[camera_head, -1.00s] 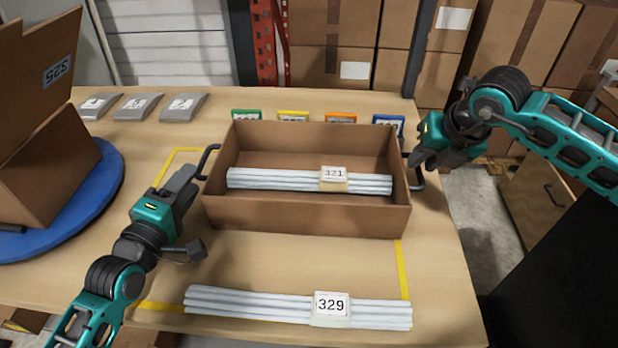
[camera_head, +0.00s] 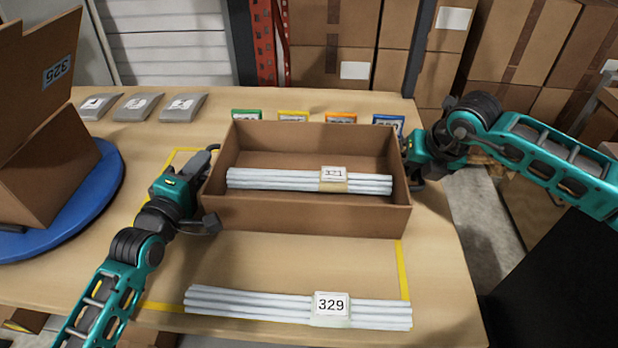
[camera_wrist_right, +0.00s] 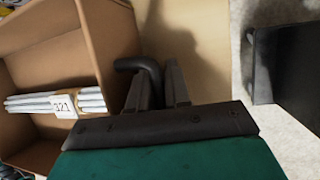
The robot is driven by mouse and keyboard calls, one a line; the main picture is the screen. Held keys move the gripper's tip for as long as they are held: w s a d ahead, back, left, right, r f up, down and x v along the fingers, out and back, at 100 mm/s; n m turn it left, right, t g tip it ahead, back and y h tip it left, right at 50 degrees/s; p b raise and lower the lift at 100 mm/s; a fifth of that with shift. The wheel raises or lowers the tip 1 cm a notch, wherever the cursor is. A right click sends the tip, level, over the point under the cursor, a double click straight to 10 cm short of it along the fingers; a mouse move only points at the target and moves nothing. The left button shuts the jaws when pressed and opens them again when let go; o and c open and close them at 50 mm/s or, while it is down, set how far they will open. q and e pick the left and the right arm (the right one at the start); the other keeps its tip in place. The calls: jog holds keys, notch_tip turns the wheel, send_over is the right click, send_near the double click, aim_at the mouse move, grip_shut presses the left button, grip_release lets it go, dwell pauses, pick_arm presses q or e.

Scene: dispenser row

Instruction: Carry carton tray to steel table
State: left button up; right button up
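The carton tray (camera_head: 305,217) is an open brown box on the wooden table. It holds a bundle of white tubes (camera_head: 270,181) labelled 321. My left gripper (camera_head: 207,160) is at the tray's left handle; its fingers and the handle overlap, and I cannot tell whether they are shut. My right gripper (camera_head: 409,170) is at the right side of the tray. In the right wrist view, the fingers of my right gripper (camera_wrist_right: 160,82) stand apart on either side of the dark handle (camera_wrist_right: 145,65), with a small gap showing. No steel table can be made out.
A second bundle of tubes (camera_head: 250,304), labelled 329, lies in front of the tray. A blue turntable (camera_head: 100,195) with a carton (camera_head: 45,150) stands at the left. Grey wedges (camera_head: 183,106) and coloured labels (camera_head: 293,116) line the back. Stacked cartons stand behind the table.

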pick_arm(q)
grip_shut()
pick_arm(e)
grip_shut()
jog(key=shift+r, duration=0.15)
